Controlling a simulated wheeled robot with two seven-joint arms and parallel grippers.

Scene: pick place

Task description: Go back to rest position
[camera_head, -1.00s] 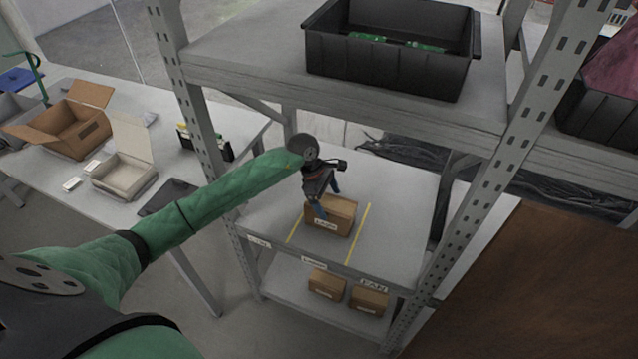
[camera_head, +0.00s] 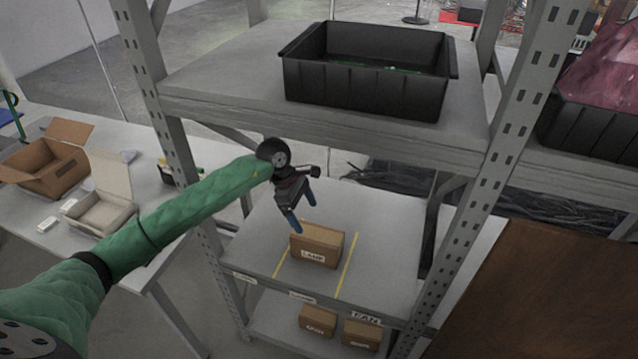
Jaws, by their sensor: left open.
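My left gripper (camera_head: 302,219) is open, its two blue fingers pointing down. It hangs above and slightly behind a labelled cardboard box (camera_head: 317,247), and looks apart from it, with nothing between the fingers. The box stands upright on the middle shelf (camera_head: 385,240), between two yellow lines. My left arm reaches in from the left in a green sleeve. My right gripper is not in view.
Rack posts (camera_head: 160,100) rise on both sides. Two small boxes (camera_head: 318,319) are on the lower shelf. A table with open cartons (camera_head: 48,165) is at left.

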